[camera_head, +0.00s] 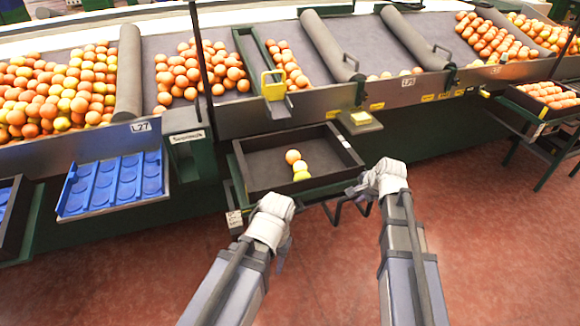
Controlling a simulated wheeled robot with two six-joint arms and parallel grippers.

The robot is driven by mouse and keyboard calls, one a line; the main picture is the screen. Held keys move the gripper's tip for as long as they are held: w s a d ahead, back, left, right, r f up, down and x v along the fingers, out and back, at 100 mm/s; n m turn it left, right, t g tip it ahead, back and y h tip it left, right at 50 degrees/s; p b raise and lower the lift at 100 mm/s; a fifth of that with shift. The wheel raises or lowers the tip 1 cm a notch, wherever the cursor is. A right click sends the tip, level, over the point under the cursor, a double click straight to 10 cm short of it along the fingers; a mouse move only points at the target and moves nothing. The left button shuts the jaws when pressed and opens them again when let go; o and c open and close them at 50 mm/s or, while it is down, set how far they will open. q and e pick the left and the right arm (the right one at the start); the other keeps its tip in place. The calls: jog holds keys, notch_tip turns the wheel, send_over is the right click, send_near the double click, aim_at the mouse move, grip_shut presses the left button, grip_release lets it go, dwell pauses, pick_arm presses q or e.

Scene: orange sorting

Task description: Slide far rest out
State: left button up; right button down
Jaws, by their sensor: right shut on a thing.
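A dark open crate (240,160) sits in front of the sorting line, holding an orange fruit (292,156) and yellowish fruit (301,171). Thin dark bars of a rest (333,215) show under its front right side. My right gripper (357,190) is at the crate's front right corner, shut on the dark rest there; its fingertips are small and partly hidden. My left gripper (281,240) is in front of the crate's front left part, over the floor, apart from the rest bars. Whether its fingers are open is unclear.
A blue cupped tray (112,184) is at the left. The conveyor above holds heaps of oranges (200,70) between grey rollers (129,72). A crate of oranges (546,95) stands on a stand at the far right. Red floor (480,250) is clear at the lower right.

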jog(key=s+d, duration=0.2)
jog(key=s, duration=0.5)
jog(key=shift+d, duration=0.25)
jog(key=shift+c, duration=2)
grip_release()
jog(key=shift+w, duration=0.15)
notch_tip(320, 180, up, 7)
jog(key=p, duration=0.7)
jog(key=shift+a, duration=0.15)
